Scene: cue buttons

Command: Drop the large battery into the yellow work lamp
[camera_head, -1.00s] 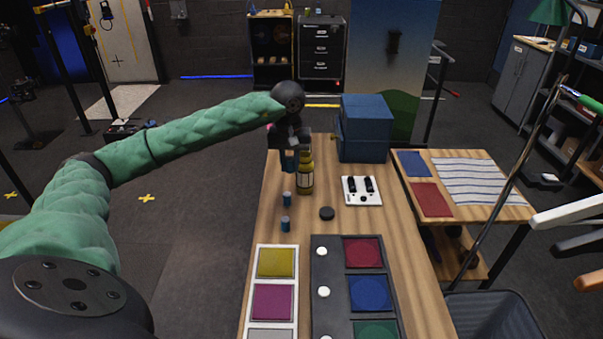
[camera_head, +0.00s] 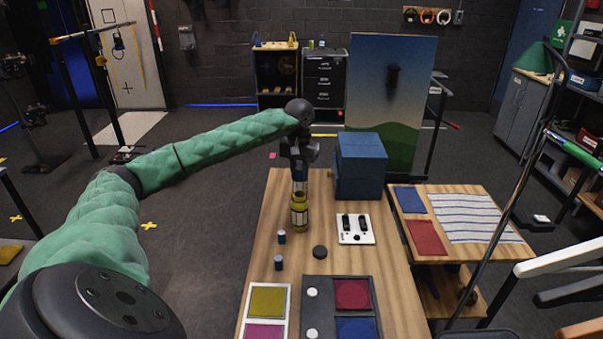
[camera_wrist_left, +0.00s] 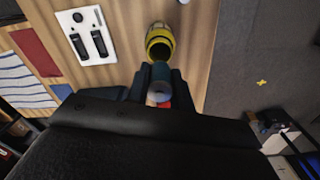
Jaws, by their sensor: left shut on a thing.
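The yellow work lamp (camera_head: 299,216) stands upright on the wooden table, with a pale label on its side. In the left wrist view its open round mouth (camera_wrist_left: 160,42) faces the camera. My left gripper (camera_head: 299,168) is above the lamp, shut on the large blue battery (camera_head: 299,186). The battery hangs upright between the fingers; it also shows in the left wrist view (camera_wrist_left: 160,78). Its lower end overlaps the lamp's rim in both views; I cannot tell whether it is inside the mouth. My right gripper is out of view.
Two small batteries (camera_head: 282,237) (camera_head: 278,262) and a black disc (camera_head: 319,252) stand in front of the lamp. A white plate with black parts (camera_head: 355,238) lies to its right. Blue boxes (camera_head: 361,160) stand behind right. Coloured button panels (camera_head: 318,323) fill the table's near end.

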